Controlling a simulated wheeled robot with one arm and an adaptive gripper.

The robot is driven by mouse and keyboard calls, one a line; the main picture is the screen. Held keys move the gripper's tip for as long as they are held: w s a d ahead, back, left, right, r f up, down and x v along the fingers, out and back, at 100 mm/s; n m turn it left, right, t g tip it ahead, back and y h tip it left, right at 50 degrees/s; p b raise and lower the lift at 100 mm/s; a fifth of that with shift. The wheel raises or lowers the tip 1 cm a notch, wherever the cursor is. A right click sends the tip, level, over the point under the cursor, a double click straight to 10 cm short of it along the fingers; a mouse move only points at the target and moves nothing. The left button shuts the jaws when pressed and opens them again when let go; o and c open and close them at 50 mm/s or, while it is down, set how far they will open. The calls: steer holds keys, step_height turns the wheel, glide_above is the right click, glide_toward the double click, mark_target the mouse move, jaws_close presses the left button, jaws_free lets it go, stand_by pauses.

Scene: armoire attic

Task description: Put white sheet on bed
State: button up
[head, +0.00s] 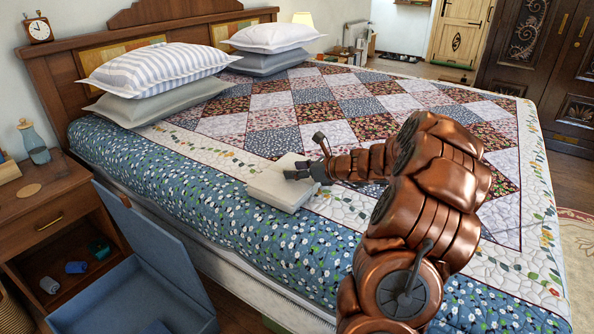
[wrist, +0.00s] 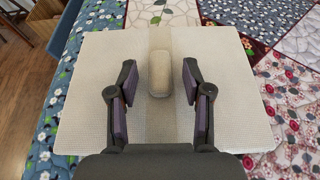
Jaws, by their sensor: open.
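The white sheet (head: 281,184) is a flat, folded cream-white square lying on the near side of the bed (head: 215,185), on the quilt's edge. In the wrist view the sheet (wrist: 85,85) fills the middle, with a small raised rounded piece (wrist: 160,74) at its centre. My gripper (head: 305,172) is at the sheet. In the wrist view my gripper (wrist: 160,80) is open, with one finger on each side of the raised piece. The fingers appear apart from the piece. I cannot tell whether they touch the sheet.
Pillows (head: 160,68) lie by the headboard (head: 60,75). A nightstand (head: 60,215) with an open lower space stands at left. An open blue box (head: 135,295) is on the floor beside the bed. The quilt's middle (head: 290,110) is clear.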

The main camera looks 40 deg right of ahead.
steer(key=shift+r, duration=0.1)
steer(key=shift+s+d+r, duration=0.15)
steer(key=shift+s+r, duration=0.05)
steer(key=shift+s, duration=0.1)
steer(key=p+v, duration=0.1)
steer(key=v, duration=1)
steer(key=shift+p, duration=0.4)
steer(key=s+a+n+g+y, duration=0.2)
steer(key=a+n+g+y, duration=0.3)
steer(key=a+n, duration=1.25)
steer(key=s+a+f+n+g+h, duration=0.1)
steer(key=s+a+g, duration=0.25)
steer(key=a, duration=0.55)
steer(key=s+a+n+g+h, duration=0.1)
steer(key=s+a+g, duration=0.2)
steer(key=s+a, duration=0.35)
steer(key=s+a+f+n+g+h, duration=0.1)
steer(key=s+f+n+g+h, duration=0.1)
steer(key=s+n+g+h, duration=0.2)
steer(key=shift+s+a+f+n+h, duration=0.2)
steer(key=shift+s+n+h, duration=1.5)
steer(key=shift+s+n, duration=3.75)
